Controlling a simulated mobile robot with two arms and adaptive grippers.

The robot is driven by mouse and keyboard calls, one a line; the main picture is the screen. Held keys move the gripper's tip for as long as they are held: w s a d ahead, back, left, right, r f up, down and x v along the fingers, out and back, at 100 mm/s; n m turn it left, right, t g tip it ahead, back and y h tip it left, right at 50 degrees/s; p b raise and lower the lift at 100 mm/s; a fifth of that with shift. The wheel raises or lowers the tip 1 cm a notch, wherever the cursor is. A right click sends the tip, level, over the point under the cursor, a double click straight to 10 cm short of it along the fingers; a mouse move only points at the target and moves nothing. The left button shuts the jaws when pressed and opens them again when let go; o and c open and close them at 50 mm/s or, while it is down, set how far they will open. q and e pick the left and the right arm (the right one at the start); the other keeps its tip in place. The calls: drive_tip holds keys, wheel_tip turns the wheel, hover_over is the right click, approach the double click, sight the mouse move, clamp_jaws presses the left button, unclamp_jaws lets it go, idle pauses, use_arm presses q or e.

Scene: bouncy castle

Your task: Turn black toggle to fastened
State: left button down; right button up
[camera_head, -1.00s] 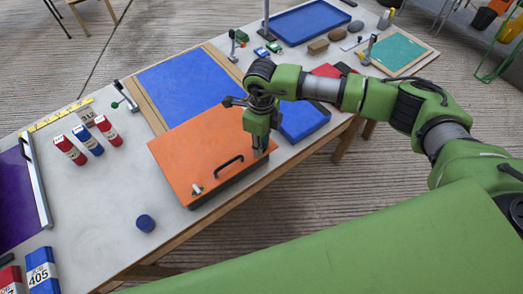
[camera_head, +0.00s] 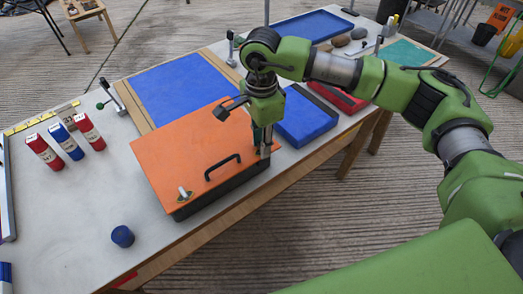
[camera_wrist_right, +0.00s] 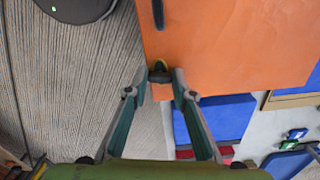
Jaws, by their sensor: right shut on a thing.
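An orange lid (camera_head: 190,140) covers a dark box at the table's front edge, with a black handle (camera_head: 223,167) near its front side. The lid also fills the upper right of the right wrist view (camera_wrist_right: 230,40). The black toggle (camera_wrist_right: 160,76) sits at the lid's edge, with a yellowish mark beside it. My right gripper (camera_head: 264,148) points down at the lid's front right corner and hides the toggle in the head view. In the wrist view its fingertips (camera_wrist_right: 161,72) are closed on the toggle from both sides. A white toggle (camera_head: 184,192) stands at the lid's front left corner. My left gripper is out of view.
A blue panel (camera_head: 180,88) lies behind the lid, and a blue box (camera_head: 304,118) stands right of my gripper. Red and blue blocks (camera_head: 66,142) stand at the left. A blue cylinder (camera_head: 122,236) is near the front edge. The table's left front is mostly clear.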

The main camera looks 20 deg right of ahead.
drive_tip(key=shift+n+b, duration=1.05)
drive_tip(key=shift+n, duration=0.05)
drive_tip(key=o, duration=1.1)
drive_tip(key=shift+r, duration=0.15)
wheel_tip(320, 180, up, 12)
